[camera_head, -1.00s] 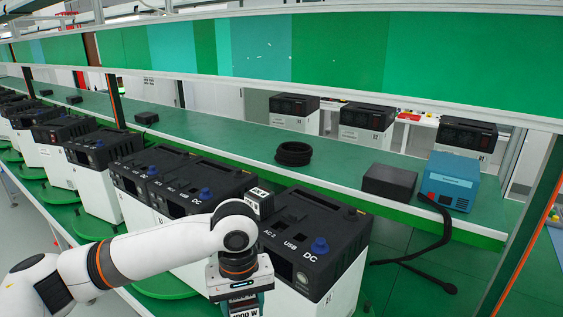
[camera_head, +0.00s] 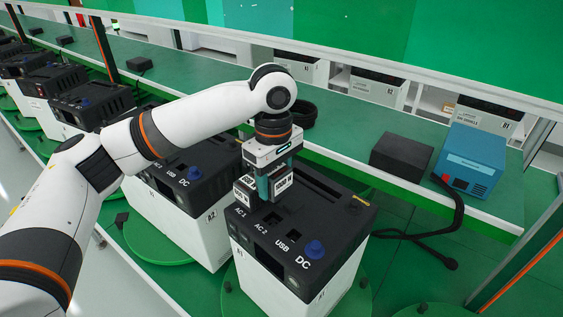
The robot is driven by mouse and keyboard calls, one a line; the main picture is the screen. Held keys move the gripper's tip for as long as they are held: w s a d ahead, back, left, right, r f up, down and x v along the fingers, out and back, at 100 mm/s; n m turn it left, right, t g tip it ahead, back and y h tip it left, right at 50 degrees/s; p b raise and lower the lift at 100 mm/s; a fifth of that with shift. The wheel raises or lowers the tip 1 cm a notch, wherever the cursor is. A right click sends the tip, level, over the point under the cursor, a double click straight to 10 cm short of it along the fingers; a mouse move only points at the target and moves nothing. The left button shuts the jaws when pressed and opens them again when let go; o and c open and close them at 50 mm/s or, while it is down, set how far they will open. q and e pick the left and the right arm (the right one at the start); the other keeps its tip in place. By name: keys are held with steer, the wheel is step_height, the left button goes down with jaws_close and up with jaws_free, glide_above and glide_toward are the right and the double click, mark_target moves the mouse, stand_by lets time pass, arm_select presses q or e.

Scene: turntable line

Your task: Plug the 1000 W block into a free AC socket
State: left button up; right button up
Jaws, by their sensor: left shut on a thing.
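The power station (camera_head: 310,225) in front has a black top marked AC 1, AC 2, USB and DC. My left gripper (camera_head: 272,185) points down over it and is shut on a dark block with a white label (camera_head: 283,187), the 1000 W block. The block is upright, over or just behind the AC 2 socket (camera_head: 272,218); I cannot tell whether it touches the top. Another labelled block (camera_head: 243,190) stands at AC 1, close beside the gripper's left finger. My right gripper is not in view.
A blue plug (camera_head: 314,249) sits at DC. Behind, a green shelf (camera_head: 340,140) bears a black box (camera_head: 401,157), a blue device (camera_head: 468,160) and a black coil (camera_head: 302,113). A black cable (camera_head: 455,215) hangs at right. Several more stations line the left.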

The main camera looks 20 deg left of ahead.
mark_target(273, 198)
arm_select(q)
steer(key=shift+s+f, duration=0.2)
steer(key=shift+s, duration=1.05)
steer(key=shift+f, duration=0.35)
steer(key=shift+w+f, duration=0.35)
steer(key=shift+f, duration=0.25)
steer(key=shift+w+f, duration=0.3)
steer(key=shift+f, duration=0.3)
steer(key=shift+s, duration=0.15)
steer(key=shift+s+r, duration=0.1)
steer(key=shift+s, duration=0.05)
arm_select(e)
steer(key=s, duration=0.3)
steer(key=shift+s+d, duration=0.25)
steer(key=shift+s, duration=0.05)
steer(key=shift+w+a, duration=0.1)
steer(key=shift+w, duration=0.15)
